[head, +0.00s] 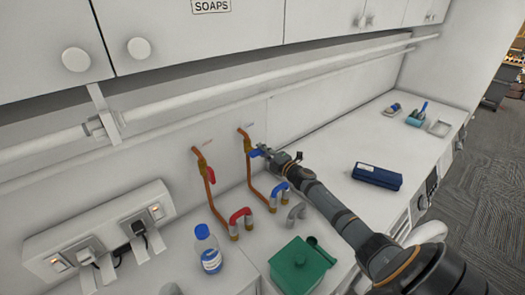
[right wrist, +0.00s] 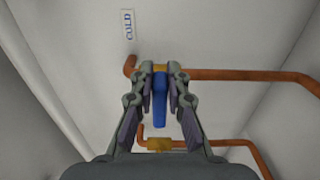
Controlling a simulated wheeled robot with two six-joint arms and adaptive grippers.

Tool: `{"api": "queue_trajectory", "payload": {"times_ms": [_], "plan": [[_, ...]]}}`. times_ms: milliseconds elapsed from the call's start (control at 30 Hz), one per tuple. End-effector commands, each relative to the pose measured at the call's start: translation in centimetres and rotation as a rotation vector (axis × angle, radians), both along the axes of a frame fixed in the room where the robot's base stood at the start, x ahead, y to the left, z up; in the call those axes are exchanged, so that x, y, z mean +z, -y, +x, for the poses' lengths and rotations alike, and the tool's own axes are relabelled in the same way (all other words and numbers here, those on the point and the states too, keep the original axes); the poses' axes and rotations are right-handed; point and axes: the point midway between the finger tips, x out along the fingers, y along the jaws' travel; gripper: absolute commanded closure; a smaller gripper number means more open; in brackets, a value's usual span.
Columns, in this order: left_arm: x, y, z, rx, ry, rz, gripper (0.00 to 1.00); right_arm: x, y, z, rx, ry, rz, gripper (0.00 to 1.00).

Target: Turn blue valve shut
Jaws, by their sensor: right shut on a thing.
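The blue valve handle (head: 257,152) sits on the brass body of the right copper pipe against the back wall. In the right wrist view the blue handle (right wrist: 160,97) stands between the two fingers, with a brass fitting behind it. My right gripper (head: 283,159) reaches it from the right and is shut on the handle; the wrist view shows the fingertips (right wrist: 162,72) on both sides of it. A label reading COLD (right wrist: 128,25) is on the wall close by. The left gripper is in neither view.
A red valve (head: 210,174) is on the left pipe. Red and blue taps (head: 241,215), a bottle (head: 208,250) and a green container (head: 300,266) stand below. A blue case (head: 377,176) lies right of my arm. A white rail (head: 230,90) runs above.

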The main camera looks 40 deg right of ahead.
Motion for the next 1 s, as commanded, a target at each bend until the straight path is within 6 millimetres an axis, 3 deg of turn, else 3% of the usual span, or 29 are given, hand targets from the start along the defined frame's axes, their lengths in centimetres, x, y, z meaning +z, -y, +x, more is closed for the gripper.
{"api": "queue_trajectory", "payload": {"times_ms": [333, 367, 500, 833, 1000], "plan": [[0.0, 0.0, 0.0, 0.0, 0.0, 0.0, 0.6, -0.2, 0.0, 0.0, -0.001, -0.002, 0.004, 1.0], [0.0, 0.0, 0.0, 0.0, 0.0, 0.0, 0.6, -0.2, 0.0, 0.0, -0.001, -0.002, 0.003, 0.82], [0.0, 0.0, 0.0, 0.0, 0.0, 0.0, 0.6, -0.1, 0.0, 0.0, -0.001, -0.002, 0.003, 0.63], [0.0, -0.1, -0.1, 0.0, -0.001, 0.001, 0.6, -0.1, 0.0, -0.2, 0.0, -0.001, 0.0, 0.62], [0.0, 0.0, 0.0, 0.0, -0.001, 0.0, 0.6, -0.2, 0.2, -2.2, 0.001, -0.004, -0.002, 0.62]]}}
